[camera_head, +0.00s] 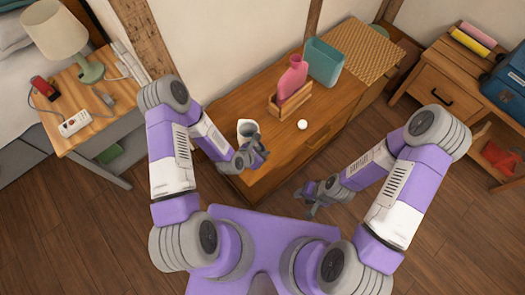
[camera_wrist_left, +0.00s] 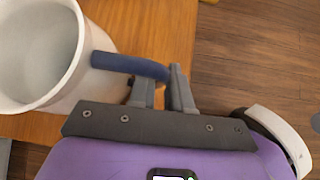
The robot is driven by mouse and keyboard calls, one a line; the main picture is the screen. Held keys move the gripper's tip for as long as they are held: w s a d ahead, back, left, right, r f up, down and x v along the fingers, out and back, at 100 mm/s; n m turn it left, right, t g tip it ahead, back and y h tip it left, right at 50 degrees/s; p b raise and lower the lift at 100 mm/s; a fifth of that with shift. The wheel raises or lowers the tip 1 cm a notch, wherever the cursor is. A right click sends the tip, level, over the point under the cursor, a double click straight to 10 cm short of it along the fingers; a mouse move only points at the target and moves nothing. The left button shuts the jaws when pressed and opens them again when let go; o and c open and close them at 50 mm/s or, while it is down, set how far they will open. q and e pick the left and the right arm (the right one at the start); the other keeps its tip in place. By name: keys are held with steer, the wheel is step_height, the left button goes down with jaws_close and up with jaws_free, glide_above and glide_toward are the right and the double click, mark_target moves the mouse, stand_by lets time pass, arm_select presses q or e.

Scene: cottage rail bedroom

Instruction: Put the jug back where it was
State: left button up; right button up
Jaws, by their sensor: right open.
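The white jug (camera_head: 246,128) is at the front left of the wooden cabinet top, upright or nearly so. In the left wrist view the jug (camera_wrist_left: 88,92) shows its open rim and its blue handle (camera_wrist_left: 125,64). My left gripper (camera_head: 262,152) is at the jug's near side. In the left wrist view its fingers (camera_wrist_left: 166,88) are close together on the outer end of the handle. I cannot tell whether the jug's base touches the cabinet top. My right gripper (camera_head: 308,204) is open and empty, in front of the cabinet and away from the jug.
The cabinet top (camera_head: 232,106) also bears a pink bottle (camera_head: 292,79) in a wooden holder (camera_head: 290,101), a small white ball (camera_head: 302,125), a teal bin (camera_head: 324,62) and a woven mat (camera_head: 362,47). A bedside table with a lamp (camera_head: 56,32) stands left. The cabinet top's left part is clear.

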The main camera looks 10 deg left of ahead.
arm_select(q)
steer(key=o, duration=0.4)
steer(key=shift+o, duration=0.2)
steer(key=shift+s+a+r+p, duration=0.1)
steer(key=shift+r+p, duration=0.25)
steer(key=shift+r, duration=0.05)
steer(key=p+v, duration=0.4)
steer(key=v, duration=0.7)
steer(key=s+d+f+m+g, duration=0.1)
steer(key=s+m+g, duration=0.2)
steer(key=m, duration=0.9)
steer(key=s+d+f+m+g, duration=0.2)
steer(key=s+m+g, duration=0.2)
steer(key=m, duration=0.9)
steer(key=shift+s+d+m+y, duration=0.15)
steer(key=shift+s+m+y, duration=0.15)
steer(key=shift+s+y, duration=0.15)
